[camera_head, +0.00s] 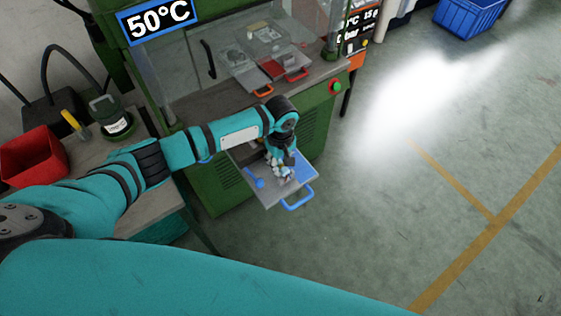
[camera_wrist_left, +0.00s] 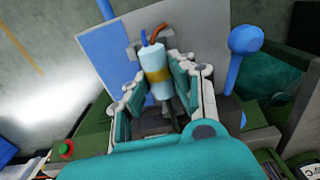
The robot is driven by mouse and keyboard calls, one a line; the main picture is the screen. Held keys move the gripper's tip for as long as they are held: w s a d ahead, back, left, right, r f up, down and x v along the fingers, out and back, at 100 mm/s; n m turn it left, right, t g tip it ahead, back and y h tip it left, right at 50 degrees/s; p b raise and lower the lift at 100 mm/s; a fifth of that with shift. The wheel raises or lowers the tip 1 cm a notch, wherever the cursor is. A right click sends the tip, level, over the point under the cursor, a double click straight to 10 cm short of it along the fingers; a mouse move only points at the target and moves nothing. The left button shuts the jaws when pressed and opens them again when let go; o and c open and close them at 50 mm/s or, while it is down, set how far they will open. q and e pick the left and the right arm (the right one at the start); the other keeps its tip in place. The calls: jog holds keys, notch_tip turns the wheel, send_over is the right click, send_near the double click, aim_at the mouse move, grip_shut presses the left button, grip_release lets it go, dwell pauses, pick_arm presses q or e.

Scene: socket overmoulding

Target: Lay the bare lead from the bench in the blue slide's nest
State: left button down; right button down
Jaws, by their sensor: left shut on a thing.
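The blue slide is a grey plate (camera_head: 299,190) with a blue handle (camera_head: 297,198), pulled out from the green machine. Its plate (camera_wrist_left: 100,48) also shows in the wrist view, with a grey nest (camera_wrist_left: 133,48) partly hidden behind the lead. My left gripper (camera_head: 281,173) is over the plate, pointing down. In the wrist view my left gripper (camera_wrist_left: 160,82) is shut on the bare lead (camera_wrist_left: 155,62), a pale cylinder with a gold band and blue and brown wire ends. I cannot tell whether the lead touches the nest. My right gripper is not in view.
A blue ball knob (camera_head: 255,180) stands at the slide's left side, and it is large in the wrist view (camera_wrist_left: 246,39). The green machine (camera_head: 215,190) rises behind. A bench with a red bin (camera_head: 32,158) is at left.

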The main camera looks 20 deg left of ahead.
pick_arm(q)
jog(key=c, duration=1.1)
grip_release()
jog(key=shift+o, duration=0.2)
notch_tip(320, 180, up, 12)
